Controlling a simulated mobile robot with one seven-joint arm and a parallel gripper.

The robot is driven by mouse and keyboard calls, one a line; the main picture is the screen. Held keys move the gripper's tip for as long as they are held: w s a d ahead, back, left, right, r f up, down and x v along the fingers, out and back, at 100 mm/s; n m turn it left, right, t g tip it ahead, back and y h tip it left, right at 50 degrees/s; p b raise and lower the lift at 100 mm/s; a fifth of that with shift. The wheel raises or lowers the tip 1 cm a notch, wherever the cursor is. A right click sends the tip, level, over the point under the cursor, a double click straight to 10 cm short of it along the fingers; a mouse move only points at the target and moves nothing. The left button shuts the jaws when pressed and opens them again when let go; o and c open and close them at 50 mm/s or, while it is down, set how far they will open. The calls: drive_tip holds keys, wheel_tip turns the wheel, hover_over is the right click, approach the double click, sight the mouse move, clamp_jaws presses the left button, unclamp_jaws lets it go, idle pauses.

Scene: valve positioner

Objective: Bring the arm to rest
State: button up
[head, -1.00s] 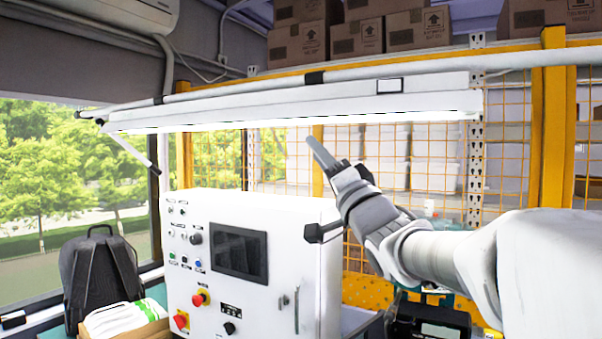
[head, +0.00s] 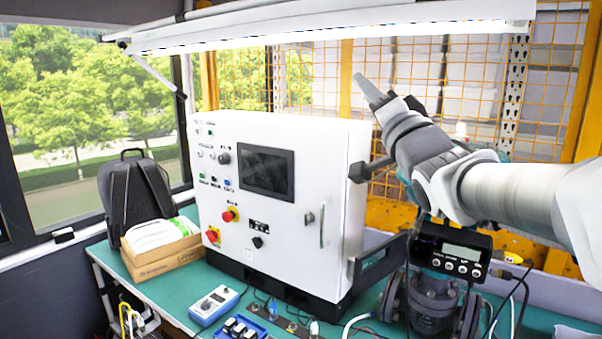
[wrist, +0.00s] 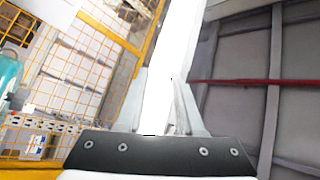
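My gripper (head: 368,90) is raised in the right half of the head view, its fingers pointing up and to the left. It is in front of the wire mesh, to the right of the white control cabinet's top and above the valve positioner (head: 452,250). It appears to touch nothing and hold nothing. In the wrist view, the grey fingers (wrist: 165,105) rise from a dark plate against a bright white bar. The glare hides whether there is a gap between them.
The white control cabinet (head: 270,200) stands on the green bench (head: 185,295). A lamp bar (head: 330,35) hangs above. A backpack (head: 138,195) and a cardboard box (head: 160,255) are at left. A blue-white meter (head: 214,305) lies in front. Orange mesh (head: 415,75) is behind.

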drive_tip(key=s+d+f+n+g+h, duration=0.1)
drive_tip(key=s+d+f+g+h, duration=0.2)
drive_tip(key=f, duration=0.5)
drive_tip(key=s+d+f+n+g+h, duration=0.1)
drive_tip(key=s+d+f+g+h, duration=0.25)
drive_tip(key=f, duration=0.55)
drive_tip(key=s+a+f+n+g, duration=0.2)
drive_tip(key=s+f+g, duration=0.3)
drive_tip(key=s, duration=0.5)
drive_tip(key=s+a+f+n+g+y, duration=0.1)
drive_tip(key=s+f+n+g, duration=0.2)
drive_tip(key=s+f, duration=0.7)
drive_tip(key=shift+a+f+g, duration=0.2)
drive_tip(key=shift+a+g, duration=0.2)
drive_tip(key=shift+g, duration=0.45)
